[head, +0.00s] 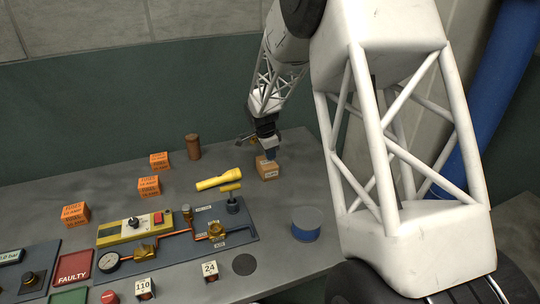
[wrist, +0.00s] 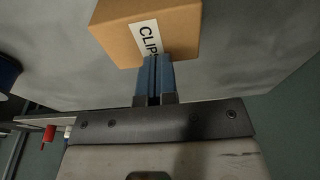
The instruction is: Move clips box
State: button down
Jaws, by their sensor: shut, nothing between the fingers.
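The clips box (head: 267,171) is a small brown carton with a white label, standing on the grey table right of the yellow flashlight. In the wrist view the clips box (wrist: 172,25) fills the top middle, its label reading "CLIPS" in part. My gripper (head: 270,154) is at the box in the head view. In the wrist view my gripper's blue fingers (wrist: 155,62) are shut together and overlap the label's lower end. Nothing is between them. I cannot tell whether the fingertips touch the box.
A yellow flashlight (head: 219,182) lies left of the box. A blue round tin (head: 306,224) stands in front. Orange fuse boxes (head: 150,185) and a brown cylinder (head: 193,146) stand to the left. The refrigerant panel (head: 250,229) lies front left. Bare table surrounds the box.

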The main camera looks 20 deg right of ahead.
jog(key=shift+r, duration=0.15)
jog(key=shift+a+r, duration=0.1)
jog(key=shift+a, duration=0.05)
jog(key=a, duration=1.1)
jog(key=shift+a, duration=0.35)
jog(key=shift+r, duration=0.1)
jog(key=s+r+n+t+y, duration=0.1)
jog(key=s+r+n, duration=0.7)
jog(key=s+r, duration=1.1)
jog(key=s+n+t+y, duration=0.1)
jog(key=s+n, duration=0.8)
jog(key=s, duration=1.7)
jog(key=shift+a+r+n+t, duration=0.25)
jog(key=shift+r+n+t, duration=0.05)
jog(key=shift+n, duration=0.1)
